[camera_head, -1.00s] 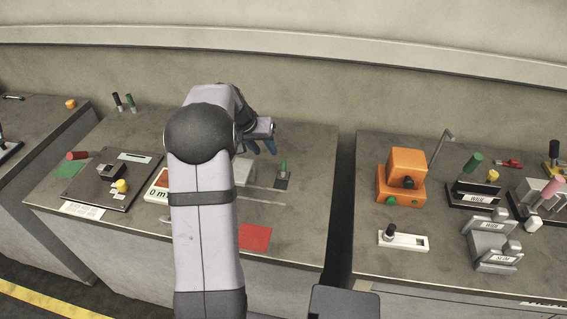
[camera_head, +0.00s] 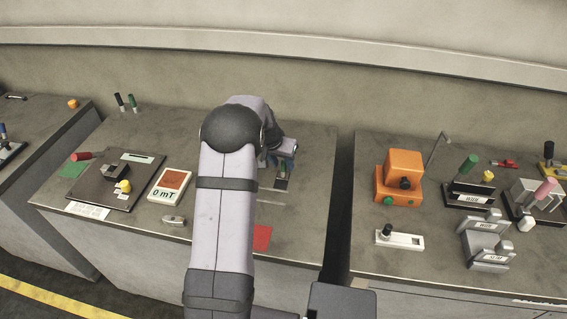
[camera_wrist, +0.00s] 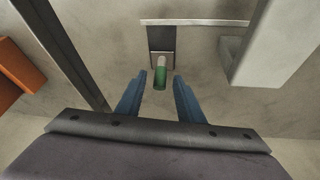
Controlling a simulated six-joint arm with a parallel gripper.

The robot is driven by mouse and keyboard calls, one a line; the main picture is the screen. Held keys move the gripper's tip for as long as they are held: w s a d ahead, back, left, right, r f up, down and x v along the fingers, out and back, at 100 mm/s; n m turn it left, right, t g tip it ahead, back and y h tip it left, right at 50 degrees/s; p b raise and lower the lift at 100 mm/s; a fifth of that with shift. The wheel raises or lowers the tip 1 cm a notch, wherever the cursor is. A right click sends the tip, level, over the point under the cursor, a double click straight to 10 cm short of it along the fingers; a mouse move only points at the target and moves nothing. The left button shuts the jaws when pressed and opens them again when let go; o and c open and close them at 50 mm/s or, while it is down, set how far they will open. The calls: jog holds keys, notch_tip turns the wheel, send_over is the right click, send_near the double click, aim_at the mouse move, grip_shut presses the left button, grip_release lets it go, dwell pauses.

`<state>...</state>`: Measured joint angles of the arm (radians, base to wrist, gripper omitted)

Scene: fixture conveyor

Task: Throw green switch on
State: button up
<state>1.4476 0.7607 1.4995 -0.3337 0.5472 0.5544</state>
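My gripper (camera_wrist: 160,80) is open, with one blue finger on each side of the lever and a gap on both sides. In the head view my gripper (camera_head: 283,158) is over the switch's place on the middle table, and the lever itself is mostly hidden there. A part of the dark base plate (camera_head: 281,184) shows below the fingers.
In the wrist view a grey block (camera_wrist: 270,45) stands right of the switch. A table gap lies left, with an orange object (camera_wrist: 15,75) beyond it. In the head view a red square (camera_head: 262,238) and a 0 mT meter (camera_head: 170,186) lie on the same table.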

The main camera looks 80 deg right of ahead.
jog(key=shift+x, duration=1.1)
grip_shut()
